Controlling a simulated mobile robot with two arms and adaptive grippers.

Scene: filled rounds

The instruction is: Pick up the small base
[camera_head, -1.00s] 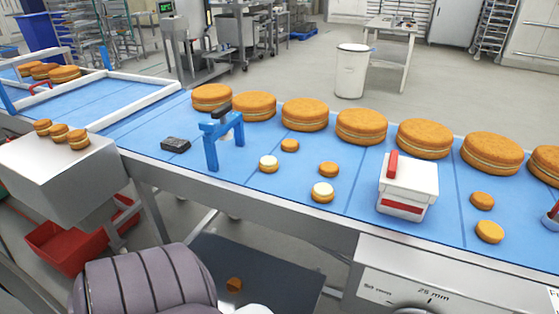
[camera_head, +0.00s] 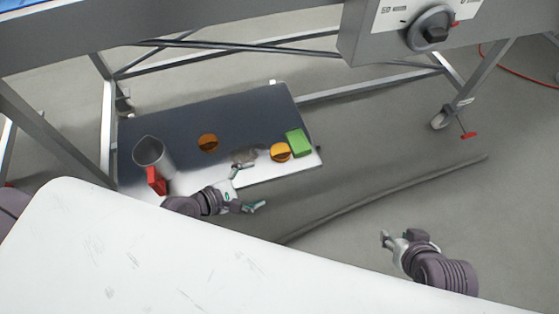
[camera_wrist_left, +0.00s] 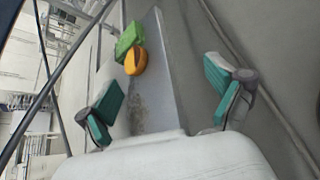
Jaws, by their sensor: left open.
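Two small round orange-brown pieces like cake bases lie on the dark low shelf in the head view: a darker one (camera_head: 208,142) left of centre and a brighter one (camera_head: 280,152) near the right end. The brighter piece also shows in the left wrist view (camera_wrist_left: 135,62), beyond the fingers. I cannot tell which is the small base. My left gripper (camera_head: 249,188) is open and empty by the shelf's front edge, left of and nearer than the brighter piece; its spread teal pads (camera_wrist_left: 165,95) show in the wrist view. My right gripper (camera_head: 397,240) is over the floor at right; its opening is unclear.
A green block (camera_head: 298,142) lies against the brighter piece. A grey jug (camera_head: 149,152) and a red object (camera_head: 157,182) stand at the shelf's left. The conveyor's frame and legs surround the shelf.

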